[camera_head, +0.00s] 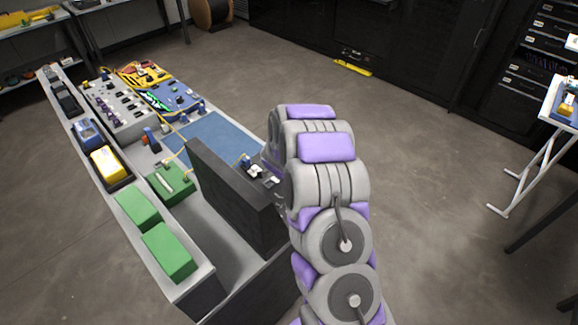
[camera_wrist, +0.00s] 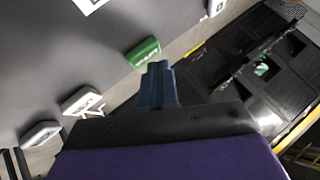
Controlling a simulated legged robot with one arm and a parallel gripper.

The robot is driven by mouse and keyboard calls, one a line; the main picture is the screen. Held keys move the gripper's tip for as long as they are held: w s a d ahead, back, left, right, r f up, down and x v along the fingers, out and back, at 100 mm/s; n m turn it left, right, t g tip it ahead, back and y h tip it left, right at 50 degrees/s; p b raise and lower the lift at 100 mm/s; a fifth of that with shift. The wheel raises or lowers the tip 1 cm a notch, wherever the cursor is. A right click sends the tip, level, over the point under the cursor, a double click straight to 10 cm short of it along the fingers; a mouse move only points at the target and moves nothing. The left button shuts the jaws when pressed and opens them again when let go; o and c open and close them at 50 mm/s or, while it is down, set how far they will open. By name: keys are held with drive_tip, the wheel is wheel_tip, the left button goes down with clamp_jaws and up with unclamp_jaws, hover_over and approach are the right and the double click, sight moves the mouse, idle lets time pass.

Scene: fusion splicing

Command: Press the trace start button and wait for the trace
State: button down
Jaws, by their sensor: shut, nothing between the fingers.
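In the wrist view, a green button (camera_wrist: 143,52) with pale lettering stands out from a dark grey panel (camera_wrist: 70,55). It is likely the trace start button, but its lettering is too small to read. My gripper (camera_wrist: 158,70) has its blue-grey fingers together, with nothing between them. The fingertips appear just below and right of the green button; I cannot tell whether they touch it. In the head view, a dark upright box (camera_head: 225,190) stands on the bench beside my arm. My gripper is hidden there behind my purple and grey arm.
Two pale buttons (camera_wrist: 82,100) (camera_wrist: 41,133) line the same panel. On the bench (camera_head: 215,240) lie green boxes (camera_head: 168,250), a yellow device (camera_head: 110,164), a green board (camera_head: 170,187) and a blue mat (camera_head: 212,137).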

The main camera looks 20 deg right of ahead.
drive_tip(key=shift+f, duration=0.45)
idle(0.5)
drive_tip(key=shift+r, duration=0.1)
drive_tip(key=shift+r+p, duration=0.7)
drive_tip(key=shift+r, duration=0.1)
wheel_tip(320, 180, up, 5)
drive_tip(key=p, duration=0.5)
idle(0.3)
idle(0.6)
